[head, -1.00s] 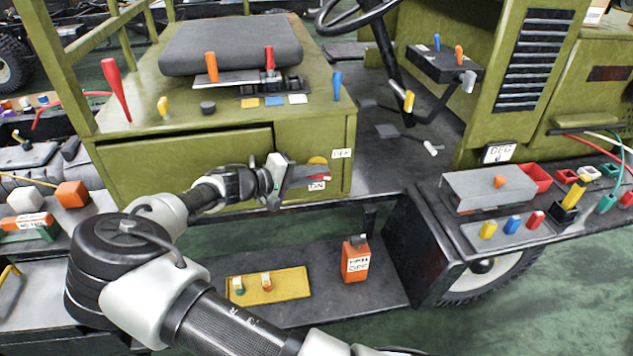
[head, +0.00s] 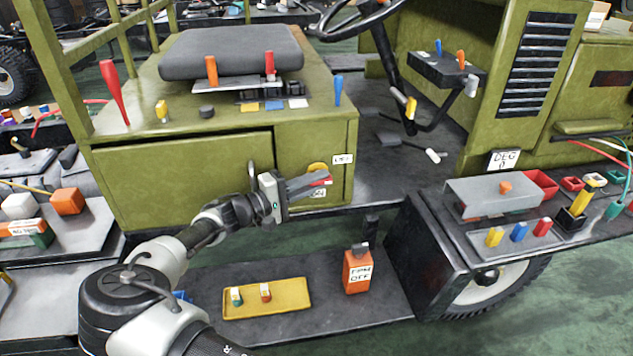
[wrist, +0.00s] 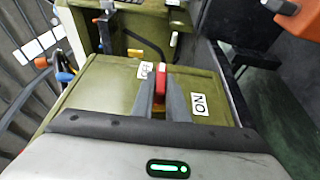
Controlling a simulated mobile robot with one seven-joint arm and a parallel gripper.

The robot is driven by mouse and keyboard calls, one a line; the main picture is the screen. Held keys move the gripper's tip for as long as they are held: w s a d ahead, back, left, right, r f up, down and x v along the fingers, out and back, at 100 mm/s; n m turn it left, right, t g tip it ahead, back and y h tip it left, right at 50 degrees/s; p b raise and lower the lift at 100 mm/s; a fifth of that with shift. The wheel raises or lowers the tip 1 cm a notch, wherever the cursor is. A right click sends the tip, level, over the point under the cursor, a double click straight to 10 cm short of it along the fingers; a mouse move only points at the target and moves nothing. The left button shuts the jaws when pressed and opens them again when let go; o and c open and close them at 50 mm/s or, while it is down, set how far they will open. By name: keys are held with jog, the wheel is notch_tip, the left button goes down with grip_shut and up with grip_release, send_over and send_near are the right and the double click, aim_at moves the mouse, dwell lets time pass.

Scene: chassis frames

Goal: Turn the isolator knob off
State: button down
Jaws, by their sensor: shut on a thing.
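The isolator knob has a red handle on a yellow round base (head: 316,167), on the front of the green seat box at its right end. In the wrist view the red handle (wrist: 161,78) is between my two fingers, with a little yellow below it. My gripper (head: 322,181) is shut on the handle, and its fingers hide much of the knob. An ON label (wrist: 199,104) is to the right of the fingers in the wrist view. A partly covered label (wrist: 145,70), its text unclear, is to their upper left. The knob's exact angle is hard to tell.
Above the knob, the seat box top carries a red lever (head: 269,66), an orange lever (head: 211,71) and a blue lever (head: 338,90). Open floor lies at the lower right.

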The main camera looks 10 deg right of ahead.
jog(key=shift+w+r, duration=0.1)
jog(key=shift+r, duration=0.05)
jog(key=c, duration=1.8)
grip_release()
jog(key=shift+o, duration=0.2)
